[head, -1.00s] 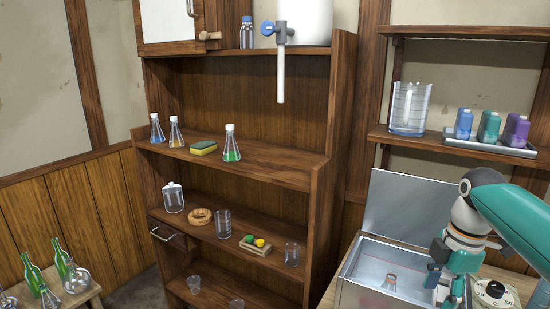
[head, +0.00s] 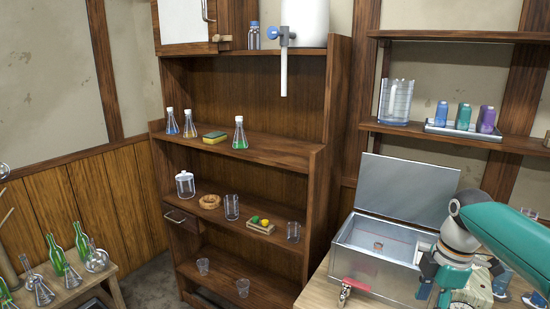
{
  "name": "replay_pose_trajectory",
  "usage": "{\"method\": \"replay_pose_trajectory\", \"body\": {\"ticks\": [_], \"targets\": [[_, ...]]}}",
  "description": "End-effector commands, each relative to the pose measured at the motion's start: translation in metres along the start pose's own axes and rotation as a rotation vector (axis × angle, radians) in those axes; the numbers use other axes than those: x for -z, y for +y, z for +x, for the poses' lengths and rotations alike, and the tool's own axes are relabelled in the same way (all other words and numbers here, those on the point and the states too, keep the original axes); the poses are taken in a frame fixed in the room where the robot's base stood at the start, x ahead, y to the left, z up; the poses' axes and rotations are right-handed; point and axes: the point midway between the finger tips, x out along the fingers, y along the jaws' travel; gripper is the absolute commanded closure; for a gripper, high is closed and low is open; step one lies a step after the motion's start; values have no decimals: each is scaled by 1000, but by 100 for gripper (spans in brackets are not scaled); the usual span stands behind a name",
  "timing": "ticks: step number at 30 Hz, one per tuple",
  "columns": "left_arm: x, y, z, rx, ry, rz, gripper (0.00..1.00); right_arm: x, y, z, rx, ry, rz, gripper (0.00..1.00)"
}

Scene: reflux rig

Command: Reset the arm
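My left arm and gripper are out of view. The bath's lid (head: 409,186) stands raised at the back. A small piece of glassware (head: 378,246) sits inside the bath, too small to tell clearly.
A wooden shelf unit (head: 240,72) holds flasks, a sponge (head: 214,137), jars and beakers. A wall shelf at right carries a large beaker (head: 396,101) and a tray (head: 462,132) of coloured bottles. Green bottles (head: 82,242) and flasks stand on a low table at left.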

Motion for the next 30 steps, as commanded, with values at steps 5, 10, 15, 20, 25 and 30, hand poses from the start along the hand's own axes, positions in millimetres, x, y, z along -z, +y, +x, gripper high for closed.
{"method": "replay_pose_trajectory", "body": {"ticks": [5, 10, 15, 20, 25, 30], "targets": [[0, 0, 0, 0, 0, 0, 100, 14, 7, 49, 6, 26, 95, 44], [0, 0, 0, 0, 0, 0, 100, 33, 9, 110, 12, 62, 229, 44], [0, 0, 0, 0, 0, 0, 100, 62, -10, 198, 41, 119, 453, 44], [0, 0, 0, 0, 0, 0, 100, 96, -65, 297, 95, 182, 803, 44], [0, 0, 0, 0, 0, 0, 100, 120, -147, 364, 156, 212, 1210, 44], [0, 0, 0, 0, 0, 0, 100, 128, -208, 388, 187, 211, 1505, 44]]}}
